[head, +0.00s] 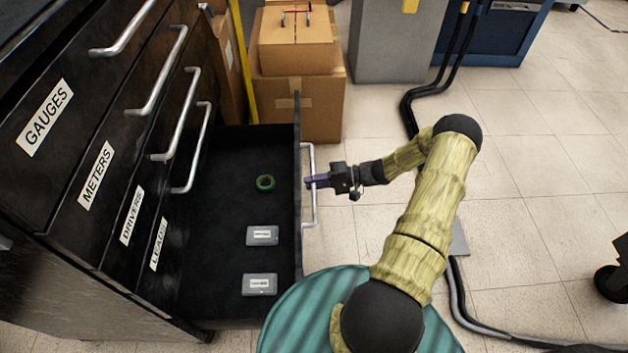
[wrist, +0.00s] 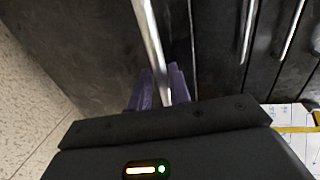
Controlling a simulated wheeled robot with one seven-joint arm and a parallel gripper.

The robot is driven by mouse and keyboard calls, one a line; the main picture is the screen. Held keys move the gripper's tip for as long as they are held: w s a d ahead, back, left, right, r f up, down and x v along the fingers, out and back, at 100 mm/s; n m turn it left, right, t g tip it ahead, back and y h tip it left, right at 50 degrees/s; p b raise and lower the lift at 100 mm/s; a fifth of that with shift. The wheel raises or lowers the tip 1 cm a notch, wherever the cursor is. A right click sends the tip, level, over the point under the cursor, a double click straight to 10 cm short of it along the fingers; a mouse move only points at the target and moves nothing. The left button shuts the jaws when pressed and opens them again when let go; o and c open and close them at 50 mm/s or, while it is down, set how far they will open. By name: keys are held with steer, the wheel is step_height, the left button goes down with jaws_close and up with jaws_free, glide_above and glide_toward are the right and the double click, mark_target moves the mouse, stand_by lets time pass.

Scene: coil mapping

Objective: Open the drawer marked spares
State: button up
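The bottom drawer (head: 225,215) of the dark cabinet stands pulled well out in the head view. Its front faces away from the head camera, so any label on it is hidden, and I cannot read "spares" anywhere. Its silver bar handle (head: 309,160) is on the outer side of the front. My gripper (head: 316,181) is at the middle of this handle. In the wrist view the handle bar (wrist: 149,35) runs between the purple fingers (wrist: 159,88), which are closed around it. Inside the drawer lie a green ring (head: 265,183) and two small grey cases (head: 262,235).
Drawers marked gauges (head: 45,117), meters (head: 96,175), drivers (head: 132,215) and leads (head: 158,244) are shut above. Cardboard boxes (head: 300,95) stand beyond the open drawer. Black cables (head: 408,110) cross the floor. The tiled floor (head: 540,220) to the right is mostly clear.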

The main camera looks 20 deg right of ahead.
steer(key=shift+w+d, duration=0.1)
steer(key=p+v, duration=0.3)
steer(key=v, duration=1.4)
steer(key=shift+p, duration=0.35)
steer(key=shift+r, duration=0.15)
